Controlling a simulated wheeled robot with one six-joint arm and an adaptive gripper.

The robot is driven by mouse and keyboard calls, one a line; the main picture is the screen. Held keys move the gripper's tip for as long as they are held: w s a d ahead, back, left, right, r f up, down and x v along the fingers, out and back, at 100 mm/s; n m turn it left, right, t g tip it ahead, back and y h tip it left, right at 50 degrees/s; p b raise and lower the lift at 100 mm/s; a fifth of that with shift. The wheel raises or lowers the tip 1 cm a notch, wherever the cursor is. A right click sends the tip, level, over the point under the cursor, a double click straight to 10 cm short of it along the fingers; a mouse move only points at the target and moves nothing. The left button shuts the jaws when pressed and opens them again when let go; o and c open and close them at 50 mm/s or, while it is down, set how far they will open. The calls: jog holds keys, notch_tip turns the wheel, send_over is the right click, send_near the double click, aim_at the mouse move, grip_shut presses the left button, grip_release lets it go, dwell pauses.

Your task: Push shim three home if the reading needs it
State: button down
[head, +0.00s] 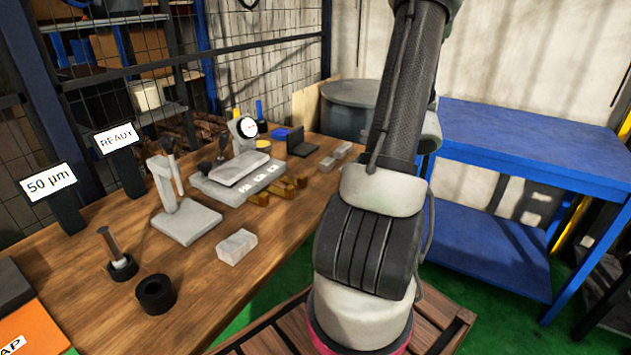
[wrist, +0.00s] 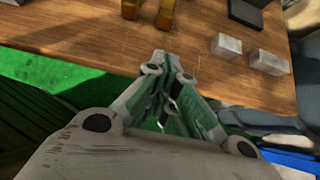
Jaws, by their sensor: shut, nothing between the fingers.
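The grey fixture base (head: 213,189) stands on the workbench, with a white-faced dial gauge (head: 247,127) over it. The dial's needle is too small to read. A sign (head: 48,184) shows "50 µm" and another (head: 116,138) shows "READY". Several brass shims (head: 276,190) stick out of the base's front side; I cannot tell which is number three or how deep each sits. Two brass ends (wrist: 164,14) show at the top of the wrist view. My gripper (wrist: 169,68) is shut and empty, near the bench edge, apart from the brass ends. The arm hides it in the head view.
A grey stand (head: 186,220), a pale block (head: 237,246) and a black ring (head: 156,294) stand nearer. A blue table (head: 535,145) is at right.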

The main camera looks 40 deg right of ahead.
aim_at(302, 176)
jog(key=x, duration=0.9)
jog(key=shift+a+f, duration=0.1)
jog(key=shift+a, duration=0.05)
jog(key=w, duration=0.2)
jog(key=w+a, duration=0.1)
jog(key=shift+w+f, duration=0.25)
jog(key=shift+w+a, duration=0.15)
jog(key=shift+w, duration=0.35)
jog(key=w, duration=0.1)
jog(key=w+a, duration=0.1)
jog(key=w, duration=0.2)
jog(key=shift+w+a, duration=0.35)
jog(key=shift+w, duration=0.05)
